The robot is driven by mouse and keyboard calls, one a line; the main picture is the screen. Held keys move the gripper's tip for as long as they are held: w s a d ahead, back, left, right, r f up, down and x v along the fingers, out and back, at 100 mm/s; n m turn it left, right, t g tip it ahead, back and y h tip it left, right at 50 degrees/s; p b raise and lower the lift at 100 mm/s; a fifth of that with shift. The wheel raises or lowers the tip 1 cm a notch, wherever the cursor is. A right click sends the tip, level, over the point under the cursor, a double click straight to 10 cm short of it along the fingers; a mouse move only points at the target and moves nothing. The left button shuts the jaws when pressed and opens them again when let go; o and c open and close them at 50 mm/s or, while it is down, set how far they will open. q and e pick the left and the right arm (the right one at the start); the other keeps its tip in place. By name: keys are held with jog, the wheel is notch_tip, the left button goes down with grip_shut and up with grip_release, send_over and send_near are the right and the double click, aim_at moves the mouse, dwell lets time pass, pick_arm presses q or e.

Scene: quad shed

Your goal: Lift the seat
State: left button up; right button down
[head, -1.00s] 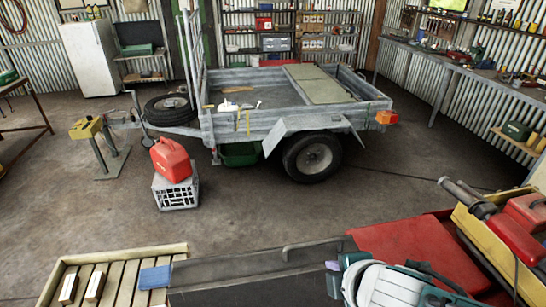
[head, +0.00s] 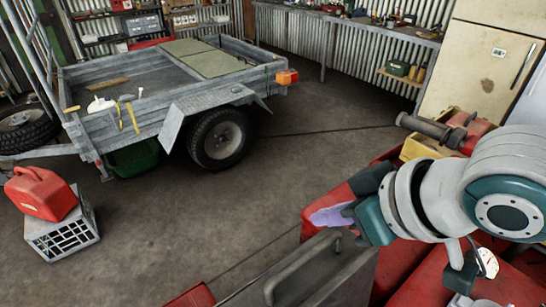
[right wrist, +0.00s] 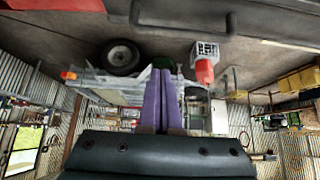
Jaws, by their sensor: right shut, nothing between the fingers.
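A dark grey panel (head: 345,275) with a raised grey handle bar lies between red bodywork (head: 440,285) at the bottom of the head view; it appears to be the seat, lying flat. Its lower part is cut off by the frame. My right gripper (head: 328,216) is just above and beyond its far edge, with purple fingers pointing left. In the right wrist view the fingers (right wrist: 163,98) are together with nothing between them. A dark surface with a bar (right wrist: 190,20) crosses the top there, apart from the fingers. My left gripper is not in view.
A grey trailer (head: 140,90) stands beyond, with a red fuel can (head: 42,192) on a grey crate (head: 65,232) at left. A yellow toolbox (head: 425,147) is behind my right arm. A cream fridge (head: 490,65) stands at back right. The floor between is clear.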

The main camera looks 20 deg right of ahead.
aim_at(320, 238)
jog(key=f, duration=0.2)
jog(key=w+f+p, duration=0.1)
jog(key=f, duration=0.2)
jog(key=shift+w+a+f+p, duration=0.25)
jog(key=shift+f+p, duration=0.05)
jog(key=shift+p, duration=0.1)
jog(key=shift+s+d+f, duration=0.15)
jog(key=shift+s, duration=0.2)
jog(key=s+d+r+t+p, duration=0.1)
jog(key=s+d+p, duration=0.2)
jog(key=s, duration=0.5)
jog(key=shift+r+p, duration=0.15)
jog(key=shift+p, duration=0.35)
